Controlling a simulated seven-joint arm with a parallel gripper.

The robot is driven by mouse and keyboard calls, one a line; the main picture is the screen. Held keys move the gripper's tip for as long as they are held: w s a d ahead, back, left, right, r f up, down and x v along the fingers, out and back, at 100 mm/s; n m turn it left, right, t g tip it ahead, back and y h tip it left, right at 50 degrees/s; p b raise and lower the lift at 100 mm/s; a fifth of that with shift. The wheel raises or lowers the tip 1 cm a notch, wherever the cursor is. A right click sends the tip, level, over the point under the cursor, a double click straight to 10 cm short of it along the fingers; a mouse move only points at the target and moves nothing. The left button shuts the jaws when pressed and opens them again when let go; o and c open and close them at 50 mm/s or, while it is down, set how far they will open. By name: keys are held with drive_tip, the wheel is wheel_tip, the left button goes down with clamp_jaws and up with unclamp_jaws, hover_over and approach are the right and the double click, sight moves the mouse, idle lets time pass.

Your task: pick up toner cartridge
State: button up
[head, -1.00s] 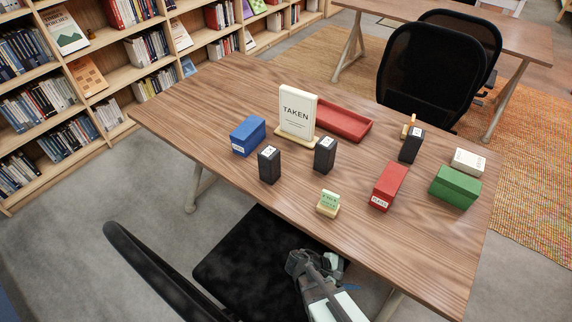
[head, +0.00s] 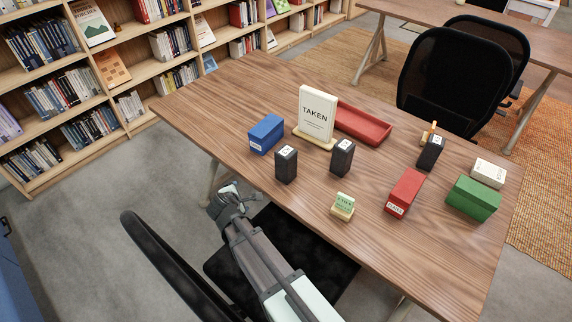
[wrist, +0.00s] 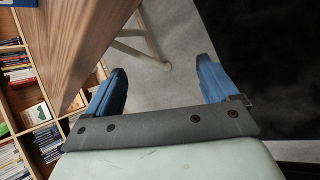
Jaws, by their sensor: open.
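No label legibly names a toner cartridge, so I cannot tell which box it is. Candidates on the table are three black upright boxes with white tops: one at left (head: 286,165), one in the middle (head: 342,158) and one at right (head: 431,152). A blue box (head: 266,134), a red box (head: 404,193) and a green box (head: 473,198) also stand there. My gripper (head: 222,194) is open and empty, off the table's near left edge, apart from every box. In the wrist view its blue fingers (wrist: 162,80) are spread over floor; no box shows between them.
A black chair (head: 165,262) stands near my arm. Shelves (head: 118,68) line the back left.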

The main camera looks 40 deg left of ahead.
sight(280, 163)
drive_tip(key=w+d+r+n+t, duration=0.1)
drive_tip(key=d+r+t, duration=0.2)
drive_tip(key=r, duration=1)
drive_tip(key=w+d+n+t+h, duration=0.2)
drive_tip(key=w+d+t, duration=0.1)
drive_tip(key=w+d+n+t+h, duration=0.2)
drive_tip(key=w+d+t, duration=0.1)
drive_tip(key=shift+d+r, duration=0.1)
drive_tip(key=shift+r, duration=0.1)
drive_tip(key=shift+w+d+r+t+h, duration=0.15)
drive_tip(key=shift+w+r+t, duration=0.05)
drive_tip(key=shift+r+t, duration=0.2)
drive_tip(key=shift+w+d+r+t+h, duration=0.1)
drive_tip(key=shift+w+r+t+h, duration=0.1)
drive_tip(key=shift+r+t, duration=0.2)
drive_tip(key=shift+w+r+n, duration=0.15)
drive_tip(key=shift+w+n, duration=0.15)
drive_tip(key=shift+w, duration=3.5)
drive_tip(key=shift+c, duration=0.2)
